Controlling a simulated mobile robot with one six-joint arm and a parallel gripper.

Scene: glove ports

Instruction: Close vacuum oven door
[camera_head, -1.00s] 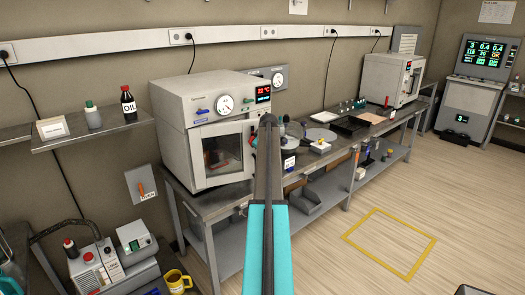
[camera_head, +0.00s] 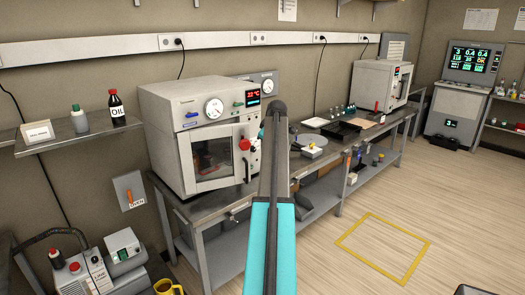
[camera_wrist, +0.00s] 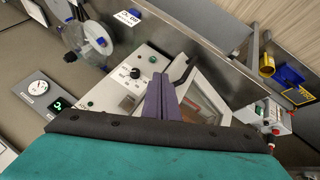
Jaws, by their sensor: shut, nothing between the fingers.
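The vacuum oven (camera_head: 165,125) is a pale box with a round gauge and red display, standing on the bench at left in the head view. Its windowed door (camera_head: 205,163) faces me, with a red knob (camera_head: 245,144) by its right edge; the exact door angle is hard to tell. In the wrist view, the pale-framed door glass (camera_wrist: 205,96) lies just right of my gripper (camera_wrist: 161,82). My gripper's dark fingers are together and empty. Whether they touch the door is unclear. In the head view my arm hides the gripper.
The steel bench (camera_head: 210,206) runs right, holding small items and a second pale instrument (camera_head: 378,85). A wall shelf (camera_head: 80,133) with an oil bottle (camera_head: 117,107) is at left. A pump unit (camera_head: 88,275) stands low at left. Open floor lies right of the bench.

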